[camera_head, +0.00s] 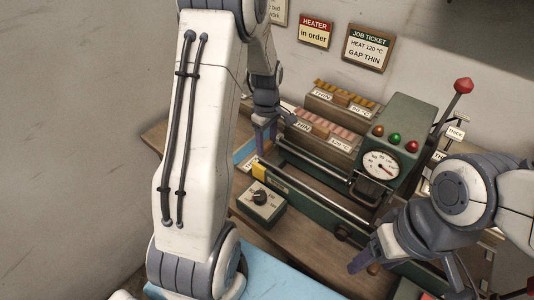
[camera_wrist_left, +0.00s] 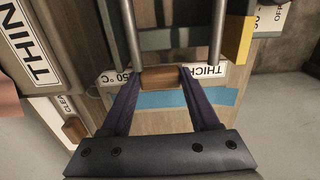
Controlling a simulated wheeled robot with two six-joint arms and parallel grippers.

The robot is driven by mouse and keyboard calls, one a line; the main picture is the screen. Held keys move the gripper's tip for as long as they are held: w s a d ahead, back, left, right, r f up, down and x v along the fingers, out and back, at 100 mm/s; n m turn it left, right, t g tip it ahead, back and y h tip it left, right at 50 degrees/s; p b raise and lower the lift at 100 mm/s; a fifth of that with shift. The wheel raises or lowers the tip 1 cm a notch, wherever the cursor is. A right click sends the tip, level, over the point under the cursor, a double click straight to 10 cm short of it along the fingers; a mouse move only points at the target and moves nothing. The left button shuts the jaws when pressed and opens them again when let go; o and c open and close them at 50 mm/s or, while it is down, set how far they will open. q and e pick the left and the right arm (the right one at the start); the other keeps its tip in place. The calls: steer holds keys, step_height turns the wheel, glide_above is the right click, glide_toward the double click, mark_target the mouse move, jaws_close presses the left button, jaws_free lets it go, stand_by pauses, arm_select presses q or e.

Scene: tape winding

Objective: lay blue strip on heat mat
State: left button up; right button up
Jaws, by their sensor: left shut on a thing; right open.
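My left gripper (camera_head: 264,142) is at the left end of the green machine. In the left wrist view its two purple fingers (camera_wrist_left: 162,80) are closed on a small wooden block (camera_wrist_left: 162,76). A blue strip (camera_wrist_left: 175,99) lies flat behind the fingers, beside a white THICK label (camera_wrist_left: 207,71); in the head view blue shows left of the gripper (camera_head: 243,156). Whether the block is joined to the strip cannot be told. My right gripper (camera_head: 408,270) is open and empty at lower right. No heat mat can be clearly picked out.
The green machine (camera_head: 395,130) carries a dial, coloured lamps and a red-knobbed lever (camera_head: 463,86). Racks of orange strips (camera_head: 345,92) and pink strips (camera_head: 325,127) stand behind its rails. A knob box (camera_head: 260,204) sits in front. A light blue surface (camera_head: 270,278) is at the bottom.

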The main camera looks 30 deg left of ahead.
mark_target(266, 155)
arm_select(q)
steer(key=f, duration=0.5)
steer(key=shift+s+a+f, duration=0.1)
steer(key=shift+s, duration=0.1)
steer(key=shift+w+f+p, duration=0.2)
steer(key=shift+f+p, duration=0.25)
steer(key=shift+f, duration=0.1)
steer(key=shift+f, duration=0.2)
steer(key=o, duration=1.4)
steer(key=shift+o, duration=0.2)
steer(key=shift+r, duration=0.1)
